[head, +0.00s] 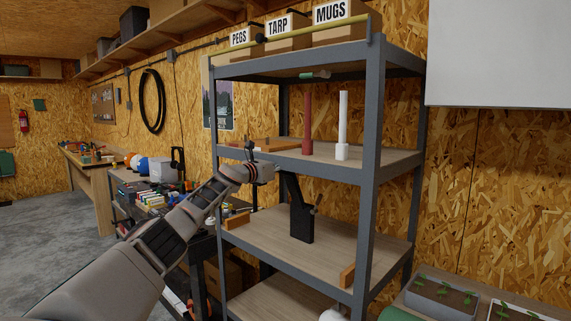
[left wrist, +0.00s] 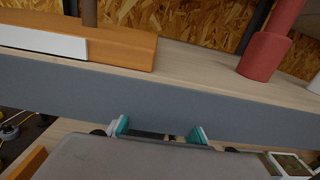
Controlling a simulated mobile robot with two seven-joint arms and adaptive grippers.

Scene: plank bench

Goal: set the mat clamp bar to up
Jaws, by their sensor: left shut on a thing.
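A black upright fixture (head: 302,222), which looks like the mat clamp, stands on the lower shelf. Its dark bar (head: 292,187) slants from the body up and left, steep rather than flat. My left gripper (head: 276,172) is at the bar's upper end, just under the middle shelf's front edge. In the left wrist view the teal fingertips of my left gripper (left wrist: 159,130) stand a little apart with a dark piece of the bar (left wrist: 150,135) between them; the gripper is shut on it. Most of the bar is hidden there. My right gripper is not in view.
The middle shelf's grey front edge (left wrist: 160,98) runs close beyond the fingertips. On that shelf are a red post (head: 307,125), a white post (head: 342,130) and an orange wooden board (head: 277,143). A grey shelf upright (head: 370,170) stands to the right.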

